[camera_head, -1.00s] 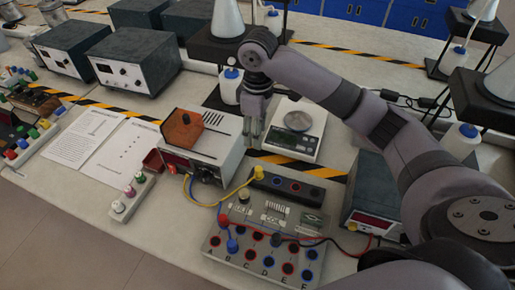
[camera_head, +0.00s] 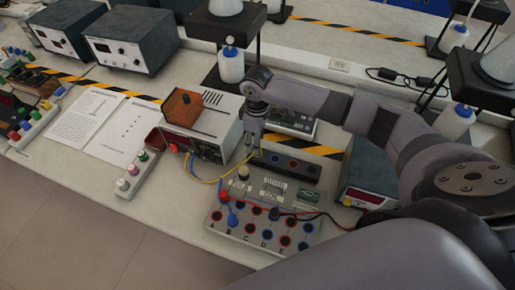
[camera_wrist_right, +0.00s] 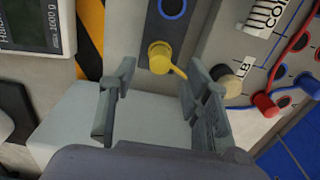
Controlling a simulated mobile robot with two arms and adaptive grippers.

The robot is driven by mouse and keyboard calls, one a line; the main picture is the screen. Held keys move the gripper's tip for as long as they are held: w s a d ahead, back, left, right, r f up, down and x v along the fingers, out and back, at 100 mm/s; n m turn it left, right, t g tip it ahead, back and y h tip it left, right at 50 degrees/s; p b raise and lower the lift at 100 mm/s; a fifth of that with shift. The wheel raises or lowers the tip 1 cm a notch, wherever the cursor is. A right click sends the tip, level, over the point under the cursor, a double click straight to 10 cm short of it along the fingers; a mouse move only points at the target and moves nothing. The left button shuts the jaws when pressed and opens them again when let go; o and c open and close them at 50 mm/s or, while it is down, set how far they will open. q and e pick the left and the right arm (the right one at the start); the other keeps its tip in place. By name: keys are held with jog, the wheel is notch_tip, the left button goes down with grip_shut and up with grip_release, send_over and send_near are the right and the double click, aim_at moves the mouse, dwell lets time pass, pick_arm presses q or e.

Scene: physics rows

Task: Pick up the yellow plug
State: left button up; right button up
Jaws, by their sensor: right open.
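The yellow plug (camera_wrist_right: 159,56) sits upright at the end of a dark socket strip (camera_head: 296,167), with its yellow cable running off to one side. My right gripper (camera_wrist_right: 160,82) is open and empty. In the right wrist view its two fingers stand apart, one on each side of the plug's line, with the plug just beyond the tips. In the head view my right gripper (camera_head: 253,153) points down over the strip's left end and mostly hides the plug. My left gripper is not in view.
A grey circuit board (camera_head: 225,205) with red and blue plugs is close in front. A cream plug (camera_wrist_right: 231,88) stands near the right finger. A white power unit (camera_head: 205,125) is on the left, a scale (camera_head: 302,125) behind, and a red-display meter (camera_head: 362,196) on the right.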

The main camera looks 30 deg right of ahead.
jog(key=shift+f+p, duration=0.35)
jog(key=shift+f, duration=1.55)
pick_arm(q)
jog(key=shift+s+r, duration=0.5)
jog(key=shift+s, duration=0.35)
pick_arm(e)
jog(key=shift+c, duration=0.6)
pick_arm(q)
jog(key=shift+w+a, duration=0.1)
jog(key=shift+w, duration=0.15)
pick_arm(e)
grip_shut()
